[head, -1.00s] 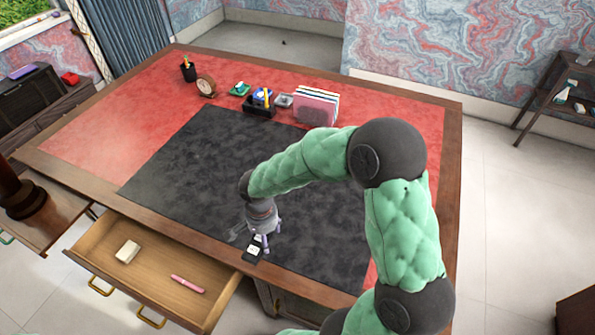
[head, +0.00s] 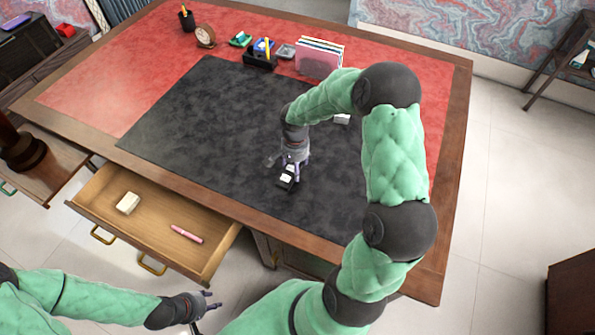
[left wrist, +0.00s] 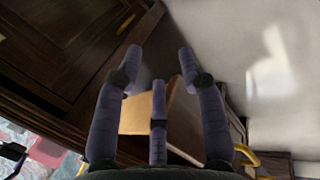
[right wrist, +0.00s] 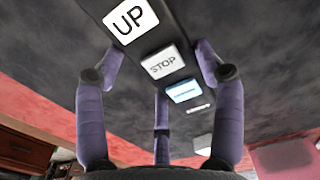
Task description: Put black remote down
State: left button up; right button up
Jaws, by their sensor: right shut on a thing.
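The black remote (head: 287,179) is in my right gripper (head: 291,163), over the front part of the dark desk mat (head: 200,130). In the right wrist view the remote (right wrist: 163,64) runs between the fingers of the right gripper (right wrist: 160,75), with white "UP" and "STOP" buttons and a blue-marked one facing the camera. I cannot tell whether the remote touches the mat. My left gripper (head: 209,300) is open and empty, low in front of the desk. The left wrist view shows its fingers (left wrist: 160,75) spread with nothing between them.
An open drawer (head: 150,225) at the front left holds a white block (head: 128,203) and a pink item (head: 187,234). A small white object (head: 342,118) lies by my right arm. Organizers (head: 259,60) and folders (head: 319,57) stand at the back. The mat's left half is clear.

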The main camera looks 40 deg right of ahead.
jog(key=shift+w+d+f, duration=0.3)
jog(key=shift+d+f, duration=0.25)
jog(key=shift+f, duration=0.15)
jog(key=f, duration=0.1)
jog(key=f+b, duration=0.1)
jog(key=f, duration=0.1)
jog(key=shift+w+d+f, duration=0.1)
jog(key=shift+d+f, duration=0.15)
jog(key=shift+f, duration=0.1)
jog(key=shift+f+b, duration=0.1)
jog(key=shift+b, duration=0.25)
jog(key=o, duration=1.2)
